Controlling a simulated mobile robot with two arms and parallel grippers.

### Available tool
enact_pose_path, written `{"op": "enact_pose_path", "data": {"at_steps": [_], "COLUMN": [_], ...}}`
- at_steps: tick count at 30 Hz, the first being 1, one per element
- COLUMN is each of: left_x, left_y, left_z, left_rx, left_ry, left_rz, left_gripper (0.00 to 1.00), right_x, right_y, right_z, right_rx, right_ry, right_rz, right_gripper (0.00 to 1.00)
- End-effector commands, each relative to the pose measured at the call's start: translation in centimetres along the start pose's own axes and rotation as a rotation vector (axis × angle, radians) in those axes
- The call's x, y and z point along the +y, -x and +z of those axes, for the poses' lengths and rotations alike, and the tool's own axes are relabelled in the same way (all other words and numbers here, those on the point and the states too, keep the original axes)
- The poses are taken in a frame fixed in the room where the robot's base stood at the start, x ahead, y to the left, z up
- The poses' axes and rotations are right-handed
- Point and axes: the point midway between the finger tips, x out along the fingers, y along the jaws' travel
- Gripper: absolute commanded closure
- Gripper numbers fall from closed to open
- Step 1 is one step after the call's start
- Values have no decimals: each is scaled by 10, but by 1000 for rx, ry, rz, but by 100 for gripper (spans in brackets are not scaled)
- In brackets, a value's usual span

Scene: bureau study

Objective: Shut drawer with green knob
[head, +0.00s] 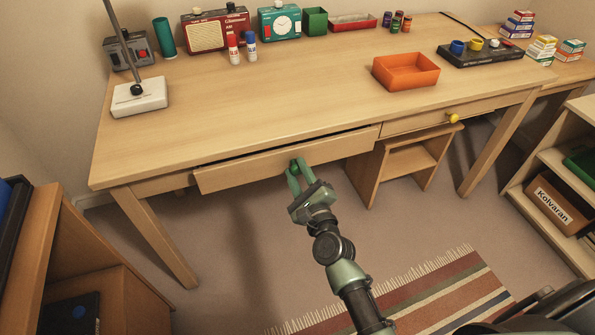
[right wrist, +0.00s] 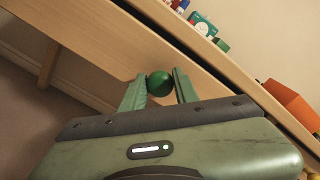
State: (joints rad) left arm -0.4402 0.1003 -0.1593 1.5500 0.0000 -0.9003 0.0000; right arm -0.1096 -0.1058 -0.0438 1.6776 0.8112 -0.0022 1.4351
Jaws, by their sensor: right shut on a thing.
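The drawer with the green knob (head: 235,172) is under the left part of the desk and stands a little way out, with a dark gap above its front. Its front also shows in the right wrist view (right wrist: 95,50). The green knob (right wrist: 160,84) sits between the fingers of my right gripper (right wrist: 158,90), which is shut on it. In the head view the right gripper (head: 298,176) reaches the drawer front from below, and the knob is partly hidden by the fingers. My left gripper is not in view.
A second drawer with a yellow knob (head: 453,118) is at the right of the desk (head: 250,110). An orange tray (head: 405,72) stands on the desktop. A wooden stool (head: 405,165) is under the desk. A shelf (head: 90,250) is at lower left and a striped rug (head: 420,295) lies below.

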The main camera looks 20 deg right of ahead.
Motion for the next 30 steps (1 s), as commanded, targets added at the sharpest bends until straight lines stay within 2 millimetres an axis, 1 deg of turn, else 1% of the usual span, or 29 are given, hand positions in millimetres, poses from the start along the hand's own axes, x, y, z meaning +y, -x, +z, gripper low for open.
{"op": "enact_pose_path", "data": {"at_steps": [23, 26, 28, 30], "left_x": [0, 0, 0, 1], "left_y": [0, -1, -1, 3], "left_z": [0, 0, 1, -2], "left_rx": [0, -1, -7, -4], "left_ry": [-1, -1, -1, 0], "left_rz": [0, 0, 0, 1], "left_gripper": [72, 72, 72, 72], "right_x": [1, 1, 1, 1], "right_y": [0, -7, -19, -31], "right_z": [0, 0, -1, 0], "right_rx": [0, 0, -1, -2], "right_ry": [0, 0, 0, -1], "right_rz": [3, 2, 1, 0], "right_gripper": [100, 100, 100, 100]}}
